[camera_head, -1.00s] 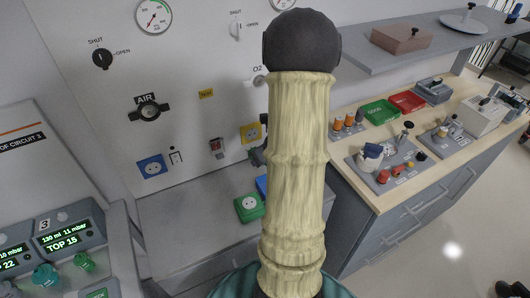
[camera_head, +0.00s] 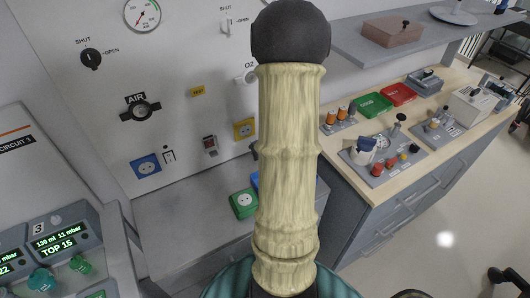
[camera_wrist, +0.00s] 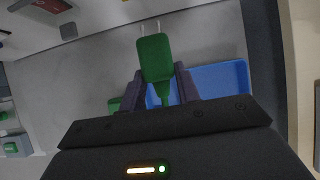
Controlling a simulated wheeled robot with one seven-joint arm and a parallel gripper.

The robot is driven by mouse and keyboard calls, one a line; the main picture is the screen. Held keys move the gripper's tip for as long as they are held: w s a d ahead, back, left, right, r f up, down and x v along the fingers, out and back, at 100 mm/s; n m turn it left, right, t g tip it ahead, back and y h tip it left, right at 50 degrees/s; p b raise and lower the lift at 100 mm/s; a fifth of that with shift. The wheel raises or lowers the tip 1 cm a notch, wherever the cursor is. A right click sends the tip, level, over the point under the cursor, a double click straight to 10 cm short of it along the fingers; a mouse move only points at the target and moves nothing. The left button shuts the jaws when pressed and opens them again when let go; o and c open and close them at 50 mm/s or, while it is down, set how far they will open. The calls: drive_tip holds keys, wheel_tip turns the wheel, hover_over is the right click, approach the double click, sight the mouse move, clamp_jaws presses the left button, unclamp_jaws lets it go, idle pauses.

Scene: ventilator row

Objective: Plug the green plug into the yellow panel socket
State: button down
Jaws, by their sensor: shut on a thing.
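The green plug (camera_wrist: 155,58) is between the two dark fingers of my gripper (camera_wrist: 160,85) in the wrist view, its two metal pins pointing away toward the wall. My gripper is shut on it; in the head view my own arm hides both the plug and most of the gripper. The yellow panel socket (camera_head: 244,129) is on the white wall panel in the head view, just left of my arm. The plug is apart from any socket.
A blue socket (camera_head: 146,166) is lower left on the panel. A green socket box (camera_head: 243,204) stands on the grey surface below, beside a blue tray (camera_wrist: 222,80). A wooden counter (camera_head: 440,132) with equipment and a shelf (camera_head: 370,50) lie to the right.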

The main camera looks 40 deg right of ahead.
drive_tip(key=shift+w+d+p, duration=0.2)
drive_tip(key=shift+w+p, duration=0.15)
drive_tip(key=shift+w, duration=0.45)
drive_tip(key=shift+w+d+p, duration=0.2)
drive_tip(key=shift+w+p, duration=0.15)
drive_tip(key=shift+w, duration=0.4)
drive_tip(key=shift+w+d+p, duration=0.2)
drive_tip(key=shift+w+p, duration=0.15)
drive_tip(key=shift+w, duration=0.45)
drive_tip(key=shift+w+d+p, duration=0.15)
drive_tip(key=shift+w+p, duration=0.1)
drive_tip(key=shift+w, duration=0.4)
drive_tip(key=shift+w+d+p, duration=0.15)
drive_tip(key=shift+w+p, duration=0.05)
drive_tip(key=shift+w, duration=0.45)
drive_tip(key=shift+w+r, duration=0.1)
drive_tip(key=shift+w, duration=0.05)
drive_tip(key=c, duration=0.9)
unclamp_jaws()
drive_tip(key=p+v, duration=0.6)
drive_tip(key=v, duration=1.1)
drive_tip(key=shift+d+r, duration=0.1)
drive_tip(key=shift+r, duration=0.05)
